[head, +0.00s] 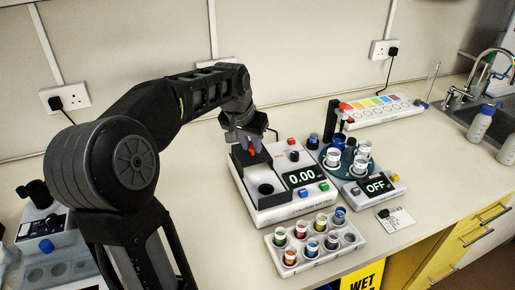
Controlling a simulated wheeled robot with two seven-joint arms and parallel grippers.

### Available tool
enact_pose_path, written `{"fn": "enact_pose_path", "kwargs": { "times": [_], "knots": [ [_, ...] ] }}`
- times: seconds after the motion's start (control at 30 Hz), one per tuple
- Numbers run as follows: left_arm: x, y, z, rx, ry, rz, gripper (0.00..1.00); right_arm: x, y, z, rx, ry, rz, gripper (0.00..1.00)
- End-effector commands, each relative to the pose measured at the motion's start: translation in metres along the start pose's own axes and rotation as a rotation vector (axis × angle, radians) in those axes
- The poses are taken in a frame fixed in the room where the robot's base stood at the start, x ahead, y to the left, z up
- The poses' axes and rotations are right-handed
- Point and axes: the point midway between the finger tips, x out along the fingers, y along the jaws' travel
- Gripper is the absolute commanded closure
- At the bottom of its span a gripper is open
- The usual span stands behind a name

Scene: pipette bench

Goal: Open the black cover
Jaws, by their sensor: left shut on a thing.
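A white and grey device (290,207) with a display reading 0.00 stands on the bench. At its upper left is the black cover (244,160), a dark block-like part. A dark round well (266,189) shows in front of the cover. My left gripper (249,147) is at the top of the cover, its purplish fingers shut on it beside a small red part. The fingers hide some of the cover, and its exact angle is hard to tell. My right gripper is not in view.
A white rack (314,248) with several coloured vials stands in front of the device. To the right is a unit (376,186) showing OFF, with cups on a dark round plate. A card (396,219), colour strip (382,109), bottles and sink lie farther right. Another device (43,225) is at left.

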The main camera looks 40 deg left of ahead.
Motion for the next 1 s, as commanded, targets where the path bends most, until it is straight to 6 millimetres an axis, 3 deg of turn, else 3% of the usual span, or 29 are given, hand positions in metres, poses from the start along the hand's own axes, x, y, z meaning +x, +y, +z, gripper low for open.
{"fn": "enact_pose_path", "kwargs": {
  "times": [0.2, 0.23, 0.47, 0.77, 1.0],
  "knots": [
    [0.000, 0.000, 0.001, 0.000, -0.001, -0.001, 1.00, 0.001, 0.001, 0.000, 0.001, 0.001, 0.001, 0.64],
    [0.000, 0.000, 0.001, 0.000, -0.001, -0.001, 0.75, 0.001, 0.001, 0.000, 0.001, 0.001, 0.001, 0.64],
    [0.000, 0.000, 0.001, 0.000, -0.002, -0.002, 0.56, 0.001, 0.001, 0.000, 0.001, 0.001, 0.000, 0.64],
    [-0.001, -0.001, 0.001, 0.000, -0.002, -0.002, 0.55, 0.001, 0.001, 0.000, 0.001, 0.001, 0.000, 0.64],
    [-0.024, 0.000, 0.001, 0.000, 0.002, -0.002, 0.55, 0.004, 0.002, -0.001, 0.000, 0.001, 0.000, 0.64]
  ]
}}
